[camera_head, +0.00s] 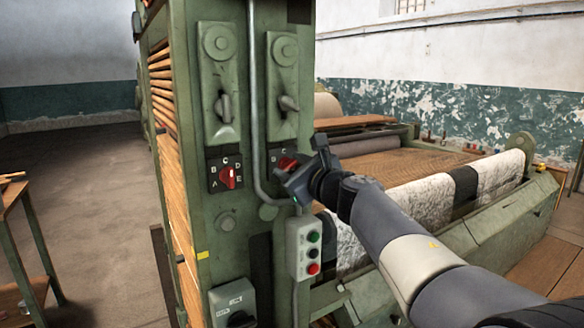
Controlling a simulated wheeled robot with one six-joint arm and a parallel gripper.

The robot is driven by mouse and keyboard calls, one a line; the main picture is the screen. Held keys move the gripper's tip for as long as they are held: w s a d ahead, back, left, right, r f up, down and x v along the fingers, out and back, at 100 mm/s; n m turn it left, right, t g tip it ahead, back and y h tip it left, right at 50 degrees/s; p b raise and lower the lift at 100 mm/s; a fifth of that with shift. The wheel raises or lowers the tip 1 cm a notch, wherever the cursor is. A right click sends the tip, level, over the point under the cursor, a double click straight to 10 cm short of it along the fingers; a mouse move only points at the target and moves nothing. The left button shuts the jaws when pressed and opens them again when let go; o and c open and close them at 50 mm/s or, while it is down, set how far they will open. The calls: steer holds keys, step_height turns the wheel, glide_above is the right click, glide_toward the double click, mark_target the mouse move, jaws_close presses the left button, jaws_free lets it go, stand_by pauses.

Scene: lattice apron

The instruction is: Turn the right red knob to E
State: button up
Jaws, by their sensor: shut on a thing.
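The right red knob (287,162) is on the front of the green machine column, on a dark lettered plate. My gripper (291,170) reaches it from the right and is shut on it. The gripper and wrist hide much of the knob and most of its plate, so its pointing and the E mark cannot be read. The left red knob (228,177) is in full view on its own plate, with letters A to E around it.
A grey conduit (256,110) runs down between the knobs, close to my gripper. A button box (305,247) with green and red buttons hangs just below my wrist. Grey levers (288,103) sit above. The machine bed (405,174) lies behind my arm.

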steer(key=shift+c, duration=0.9)
